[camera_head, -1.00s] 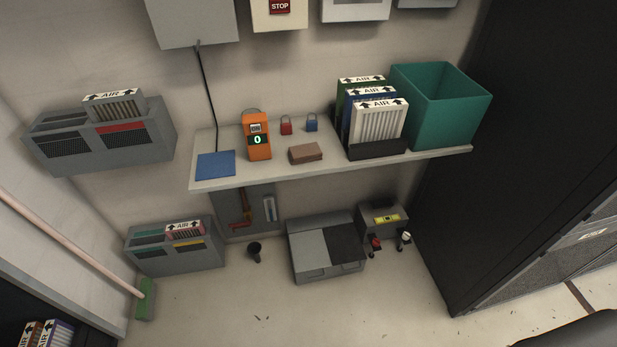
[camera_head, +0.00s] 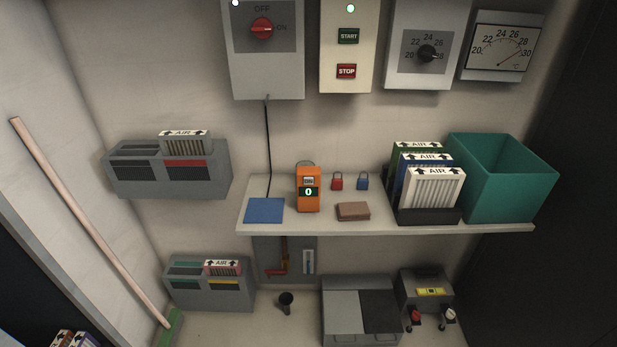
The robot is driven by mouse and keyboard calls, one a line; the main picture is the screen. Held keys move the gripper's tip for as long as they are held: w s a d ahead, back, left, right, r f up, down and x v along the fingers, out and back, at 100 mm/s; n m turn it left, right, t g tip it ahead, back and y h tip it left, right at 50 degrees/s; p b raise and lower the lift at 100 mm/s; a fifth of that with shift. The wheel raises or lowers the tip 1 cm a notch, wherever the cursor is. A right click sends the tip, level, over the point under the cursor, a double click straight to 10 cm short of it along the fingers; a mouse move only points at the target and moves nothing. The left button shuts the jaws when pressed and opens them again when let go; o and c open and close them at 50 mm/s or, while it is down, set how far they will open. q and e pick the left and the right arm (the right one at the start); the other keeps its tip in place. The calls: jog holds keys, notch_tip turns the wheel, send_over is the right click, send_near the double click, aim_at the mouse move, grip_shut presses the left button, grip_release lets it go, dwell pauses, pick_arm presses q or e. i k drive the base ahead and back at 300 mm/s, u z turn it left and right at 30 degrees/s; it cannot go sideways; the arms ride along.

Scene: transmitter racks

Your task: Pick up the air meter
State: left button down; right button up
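The air meter looks to be the orange handheld device (camera_head: 308,190) with a dark handle loop on top and a lit green "0" display. It stands upright on the grey wall shelf (camera_head: 380,229), between the blue square mat and the small padlocks. Nothing covers its front. Neither of my grippers shows in the head view.
On the shelf are a blue mat (camera_head: 264,210), a red padlock (camera_head: 337,182), a blue padlock (camera_head: 362,182), a brown block (camera_head: 353,211), several air filters (camera_head: 434,190) in a dark holder and a teal bin (camera_head: 508,190). A cable hangs behind the mat. Control boxes (camera_head: 264,70) are above.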

aim_at(307, 195)
jog(key=z, duration=0.55)
jog(key=k, duration=0.65)
jog(key=z, duration=1.15)
jog(key=i, duration=1)
jog(key=u, duration=0.6)
jog(key=i, duration=0.35)
jog(key=u, duration=0.45)
